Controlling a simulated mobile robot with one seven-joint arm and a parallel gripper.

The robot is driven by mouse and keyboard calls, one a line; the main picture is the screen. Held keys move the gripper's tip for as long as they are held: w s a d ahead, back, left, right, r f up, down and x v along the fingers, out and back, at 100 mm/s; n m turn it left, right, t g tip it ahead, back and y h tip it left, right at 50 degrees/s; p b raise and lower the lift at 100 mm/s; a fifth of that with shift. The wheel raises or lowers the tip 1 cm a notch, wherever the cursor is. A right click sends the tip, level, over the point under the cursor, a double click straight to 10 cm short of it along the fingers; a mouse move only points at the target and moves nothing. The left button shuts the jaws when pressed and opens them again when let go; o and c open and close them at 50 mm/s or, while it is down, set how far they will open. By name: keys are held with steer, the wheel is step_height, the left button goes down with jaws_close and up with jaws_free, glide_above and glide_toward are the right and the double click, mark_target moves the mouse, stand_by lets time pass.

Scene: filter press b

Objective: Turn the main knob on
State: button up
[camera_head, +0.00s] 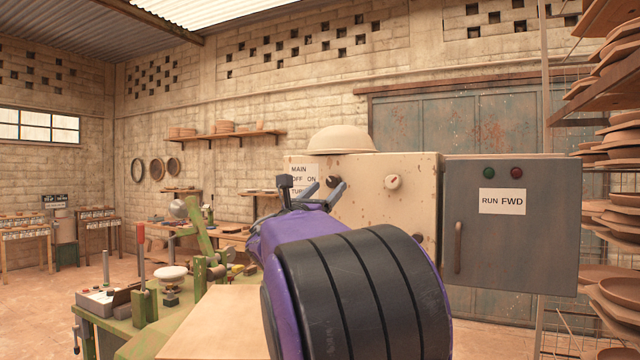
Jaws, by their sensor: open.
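A beige, rust-specked control box (415,205) stands ahead of me, right of centre. A white label (303,176) on its face reads MAIN, OFF, ON, and a lower line partly hidden by my gripper. A dark knob (333,180) sits just right of this label, partly hidden behind my fingertips. Its pointer direction cannot be made out. My gripper (324,189) is open in front of the box, its two blue-grey fingers close to the dark knob. I cannot tell whether they touch it. A second, pale knob (393,182) with a red mark is farther right.
A grey door panel (555,225) with a handle, a RUN FWD label and green and red lamps adjoins the box at right. A green bench (130,330) with tools stands left. Racks of clay plates (620,210) stand far right.

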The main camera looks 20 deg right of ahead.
steer(key=shift+x, duration=1)
jaws_close()
